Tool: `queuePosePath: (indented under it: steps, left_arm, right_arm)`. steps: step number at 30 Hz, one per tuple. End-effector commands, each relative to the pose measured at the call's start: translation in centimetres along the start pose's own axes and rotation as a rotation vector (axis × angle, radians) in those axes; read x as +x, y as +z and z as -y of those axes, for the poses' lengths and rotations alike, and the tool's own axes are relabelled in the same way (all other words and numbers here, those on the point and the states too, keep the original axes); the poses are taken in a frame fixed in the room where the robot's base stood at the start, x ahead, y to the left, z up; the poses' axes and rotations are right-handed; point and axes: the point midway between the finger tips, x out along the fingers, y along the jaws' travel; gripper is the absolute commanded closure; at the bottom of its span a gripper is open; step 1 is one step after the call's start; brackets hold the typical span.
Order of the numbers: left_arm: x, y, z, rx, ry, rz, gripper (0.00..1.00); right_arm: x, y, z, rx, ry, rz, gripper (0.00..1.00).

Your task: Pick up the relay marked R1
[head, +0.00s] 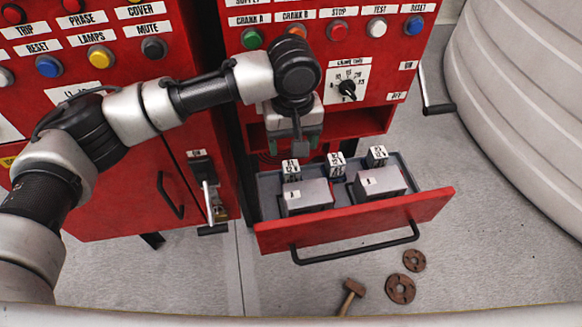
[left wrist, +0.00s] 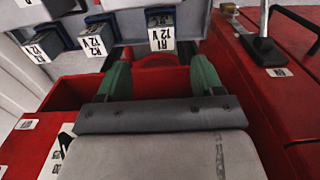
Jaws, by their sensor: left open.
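The relay marked R1 (head: 291,171) is a small dark block with a white label, upright at the left back of the open drawer (head: 350,231). My left gripper (head: 293,143) hangs above and behind it, open and empty. In the left wrist view, R1 (left wrist: 161,33) shows at the top, past the gap between the green fingertips of my gripper (left wrist: 162,76); they look apart from it. Two similar relays stand to its right in the head view, the middle one (head: 337,165) and the right one (head: 377,156). My right gripper is not in view.
Two grey boxes (head: 307,196) (head: 381,181) lie in the drawer in front of the relays. The red cabinet's panel (head: 348,83) rises behind the drawer. A hammer (head: 351,295) and two rusty discs (head: 400,289) (head: 414,260) lie on the floor.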

Motion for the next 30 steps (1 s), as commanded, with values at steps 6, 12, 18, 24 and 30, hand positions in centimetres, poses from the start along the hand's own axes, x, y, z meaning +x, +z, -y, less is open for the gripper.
queuePosePath:
  steps: [6, 12, 18, 24, 30]
  left_arm:
    - [3.4, 0.0, 0.0, 0.0, -0.001, 0.002, 0.33]
    - [4.8, 0.1, 0.1, 0.002, 0.0, 0.001, 0.33]
    - [7.9, 0.2, 0.2, 0.002, -0.001, 0.001, 0.33]
    - [9.4, 0.2, 0.2, 0.003, 0.001, 0.0, 0.33]
    - [9.4, 0.2, 0.2, 0.003, 0.001, 0.0, 0.33]
  right_arm:
    - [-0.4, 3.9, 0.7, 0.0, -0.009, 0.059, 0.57]
    - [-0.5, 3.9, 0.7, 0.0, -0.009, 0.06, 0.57]
    - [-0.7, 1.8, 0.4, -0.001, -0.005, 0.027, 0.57]
    - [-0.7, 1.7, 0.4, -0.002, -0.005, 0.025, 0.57]
    - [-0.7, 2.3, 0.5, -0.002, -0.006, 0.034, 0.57]
